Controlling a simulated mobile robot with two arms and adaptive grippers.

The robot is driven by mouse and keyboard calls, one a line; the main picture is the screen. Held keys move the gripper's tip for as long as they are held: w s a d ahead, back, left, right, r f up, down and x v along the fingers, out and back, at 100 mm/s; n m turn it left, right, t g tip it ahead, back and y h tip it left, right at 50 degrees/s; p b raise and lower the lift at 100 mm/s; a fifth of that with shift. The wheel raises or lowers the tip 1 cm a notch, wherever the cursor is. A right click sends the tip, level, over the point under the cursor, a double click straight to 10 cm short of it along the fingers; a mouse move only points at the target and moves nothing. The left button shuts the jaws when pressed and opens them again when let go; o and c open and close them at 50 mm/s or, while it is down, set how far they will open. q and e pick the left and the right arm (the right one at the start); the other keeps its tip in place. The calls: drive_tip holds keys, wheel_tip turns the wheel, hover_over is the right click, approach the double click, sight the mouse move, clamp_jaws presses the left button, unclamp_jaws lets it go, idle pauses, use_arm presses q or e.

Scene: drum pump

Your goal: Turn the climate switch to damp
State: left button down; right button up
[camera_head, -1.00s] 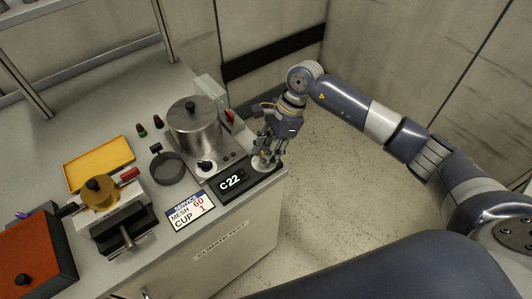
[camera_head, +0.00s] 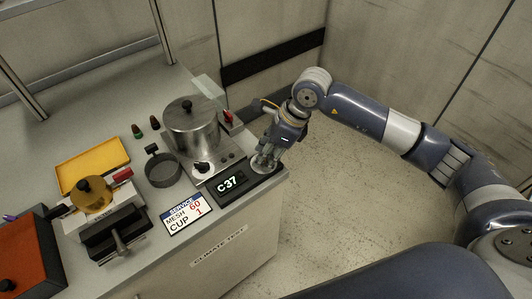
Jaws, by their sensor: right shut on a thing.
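A low black unit (camera_head: 250,181) sits at the front right corner of the bench. Its lit display (camera_head: 230,184) reads C37. A round pale knob (camera_head: 262,167), apparently the climate switch, is at the unit's right end, mostly hidden under my gripper. My right gripper (camera_head: 264,157) reaches down from above and is shut on this knob. Switch markings such as "damp" cannot be read. My left gripper is not in view.
A steel pot (camera_head: 191,124) with a lid stands behind the unit, and a black-handled round pan (camera_head: 163,170) is to its left. A SERVICE card (camera_head: 186,214) lies at the front. A yellow tray (camera_head: 92,166) and a clamp device (camera_head: 112,222) are further left. Floor right of the bench is clear.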

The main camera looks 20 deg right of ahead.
idle(0.3)
drive_tip(key=o, duration=1.1)
drive_tip(key=shift+c, duration=0.2)
drive_tip(key=v, duration=1.2)
